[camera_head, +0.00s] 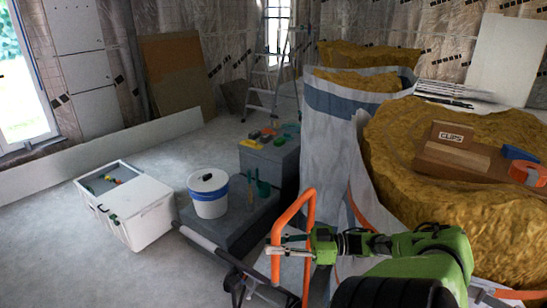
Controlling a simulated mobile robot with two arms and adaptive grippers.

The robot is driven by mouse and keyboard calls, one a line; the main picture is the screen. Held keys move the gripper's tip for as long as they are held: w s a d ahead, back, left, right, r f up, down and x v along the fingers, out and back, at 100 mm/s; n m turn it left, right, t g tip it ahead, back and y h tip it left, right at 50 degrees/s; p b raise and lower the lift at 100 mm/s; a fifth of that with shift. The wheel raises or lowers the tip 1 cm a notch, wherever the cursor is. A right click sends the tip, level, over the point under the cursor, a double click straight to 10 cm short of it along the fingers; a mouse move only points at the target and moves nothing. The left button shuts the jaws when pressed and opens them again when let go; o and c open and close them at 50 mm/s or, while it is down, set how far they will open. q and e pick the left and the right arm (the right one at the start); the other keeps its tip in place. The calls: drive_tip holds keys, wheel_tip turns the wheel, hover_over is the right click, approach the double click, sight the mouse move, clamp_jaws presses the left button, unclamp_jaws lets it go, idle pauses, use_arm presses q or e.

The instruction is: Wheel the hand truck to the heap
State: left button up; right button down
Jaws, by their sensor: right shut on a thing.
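The hand truck shows as a bent orange tube handle (309,205) at the lower middle of the head view. Its lower part is cut off by the bottom edge or hidden. My right gripper (284,248), on a green and black arm from the lower right, is shut on the orange handle. My left gripper is not in view. No separate heap on the floor can be made out. Yellow-brown loose fill (440,135) is piled in a large white bag at the right, close beyond my right arm.
A white bin (135,222), a white bucket with a blue band (208,196) and grey blocks (270,165) stand left of the handle. A stepladder (265,85) stands behind. Bare floor (50,250) lies at the left.

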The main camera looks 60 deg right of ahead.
drive_tip(key=shift+w+d+r, duration=0.1)
drive_tip(key=shift+d, duration=0.15)
drive_tip(key=c, duration=2.1)
unclamp_jaws()
drive_tip(key=shift+o, duration=1.1)
drive_tip(key=shift+d, duration=0.1)
drive_tip(key=v, duration=0.7)
drive_tip(key=shift+s, duration=0.35)
drive_tip(key=shift+d, duration=0.15)
drive_tip(key=shift+f, duration=0.2)
